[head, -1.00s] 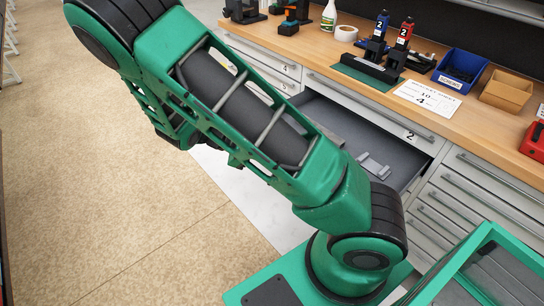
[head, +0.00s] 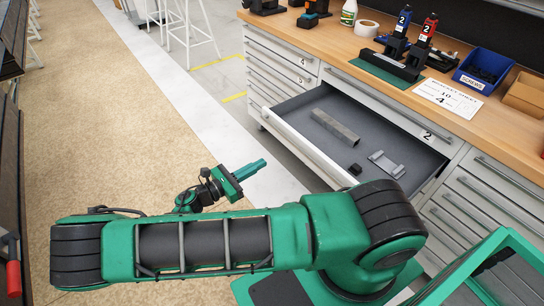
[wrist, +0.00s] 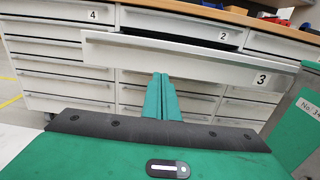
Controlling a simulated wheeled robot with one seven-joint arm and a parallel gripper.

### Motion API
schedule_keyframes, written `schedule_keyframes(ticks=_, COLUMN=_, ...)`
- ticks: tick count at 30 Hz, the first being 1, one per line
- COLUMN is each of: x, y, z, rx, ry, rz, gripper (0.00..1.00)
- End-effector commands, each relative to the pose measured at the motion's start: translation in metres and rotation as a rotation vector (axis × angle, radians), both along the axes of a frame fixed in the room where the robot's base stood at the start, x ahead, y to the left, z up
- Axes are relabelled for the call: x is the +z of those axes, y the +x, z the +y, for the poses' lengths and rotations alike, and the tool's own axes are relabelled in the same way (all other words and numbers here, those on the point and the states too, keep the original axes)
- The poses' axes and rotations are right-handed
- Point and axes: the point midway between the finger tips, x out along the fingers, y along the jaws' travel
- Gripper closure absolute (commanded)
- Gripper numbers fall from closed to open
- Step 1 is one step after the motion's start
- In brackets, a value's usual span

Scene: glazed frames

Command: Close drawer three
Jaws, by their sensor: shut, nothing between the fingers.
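Drawer three (head: 300,140) stands pulled out of the cabinet under the workbench in the head view. Its white front with the label 3 (wrist: 262,79) spans the wrist view (wrist: 185,60). Inside the drawer lie a long grey bar (head: 335,127), a small black block (head: 355,169) and a light grey bracket (head: 386,163). My gripper (head: 262,165) is shut and empty. It is outside the drawer, in front of its front panel, with a visible gap in the head view. Its green fingers (wrist: 162,85) point toward the drawer front in the wrist view.
The drawer labelled 2 (head: 390,110) is shut above the open one. Shut drawers labelled 4 and 5 (head: 285,58) are to the left. The bench top holds a blue bin (head: 484,75) and tools. Open floor (head: 130,130) lies to the left.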

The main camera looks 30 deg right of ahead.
Motion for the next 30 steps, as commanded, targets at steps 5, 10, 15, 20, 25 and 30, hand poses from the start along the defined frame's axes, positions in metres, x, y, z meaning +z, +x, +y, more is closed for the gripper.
schedule_keyframes(ticks=5, x=0.001, y=0.003, z=-0.026, rx=-0.005, ry=-0.001, rz=0.0, gripper=1.0)
schedule_keyframes(ticks=10, x=0.0, y=0.007, z=-0.058, rx=-0.005, ry=-0.001, rz=0.0, gripper=1.0)
schedule_keyframes(ticks=15, x=0.001, y=0.011, z=-0.089, rx=-0.006, ry=-0.001, rz=-0.001, gripper=1.0)
schedule_keyframes(ticks=20, x=0.0, y=0.015, z=-0.113, rx=-0.005, ry=0.0, rz=-0.001, gripper=1.0)
schedule_keyframes(ticks=25, x=0.0, y=0.017, z=-0.128, rx=-0.004, ry=0.001, rz=-0.001, gripper=1.0)
schedule_keyframes(ticks=30, x=0.0, y=0.018, z=-0.133, rx=-0.003, ry=0.002, rz=-0.001, gripper=1.0)
